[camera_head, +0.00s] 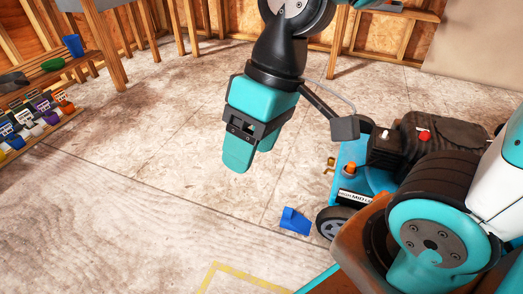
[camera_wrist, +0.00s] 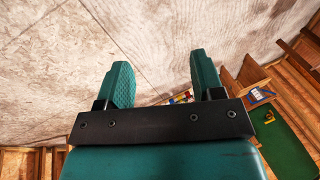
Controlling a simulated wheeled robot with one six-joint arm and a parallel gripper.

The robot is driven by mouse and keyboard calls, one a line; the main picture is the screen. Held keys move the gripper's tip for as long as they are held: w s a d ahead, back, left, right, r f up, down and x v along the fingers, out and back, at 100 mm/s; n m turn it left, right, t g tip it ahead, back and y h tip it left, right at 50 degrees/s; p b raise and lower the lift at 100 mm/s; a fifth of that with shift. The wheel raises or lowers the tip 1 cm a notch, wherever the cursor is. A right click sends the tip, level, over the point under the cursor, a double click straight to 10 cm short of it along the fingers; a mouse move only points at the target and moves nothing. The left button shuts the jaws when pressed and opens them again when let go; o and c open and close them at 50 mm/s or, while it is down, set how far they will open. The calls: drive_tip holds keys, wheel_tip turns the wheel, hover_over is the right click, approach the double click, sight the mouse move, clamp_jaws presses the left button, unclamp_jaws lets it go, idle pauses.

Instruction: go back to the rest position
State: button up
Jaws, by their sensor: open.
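My gripper (camera_head: 250,158) hangs above the floor in the middle of the head view, fingers pointing down. In the wrist view my gripper (camera_wrist: 160,82) has its two teal fingers well apart. Nothing is between them, so it is open and empty. It touches nothing that I can see.
A blue mower (camera_head: 365,165) with a black engine stands on the right, close to my arm. A small blue object (camera_head: 295,220) lies on the floor by its wheel. Shelves (camera_head: 40,135) with several coloured items stand at left. The floor (camera_head: 130,200) at left and centre is clear.

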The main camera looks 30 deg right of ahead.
drive_tip(key=s, duration=0.1)
drive_tip(key=s+r+n, duration=0.1)
drive_tip(key=s, duration=0.1)
drive_tip(key=shift+s+a, duration=0.1)
drive_tip(key=shift+a, duration=0.05)
wheel_tip(320, 180, up, 49)
drive_tip(key=p, duration=4.9)
drive_tip(key=shift+r, duration=0.15)
drive_tip(key=shift+c, duration=0.2)
drive_tip(key=shift+r+p, duration=0.25)
drive_tip(key=shift+p, duration=0.2)
drive_tip(key=c, duration=0.3)
drive_tip(key=shift+f, duration=0.2)
drive_tip(key=c, duration=0.8)
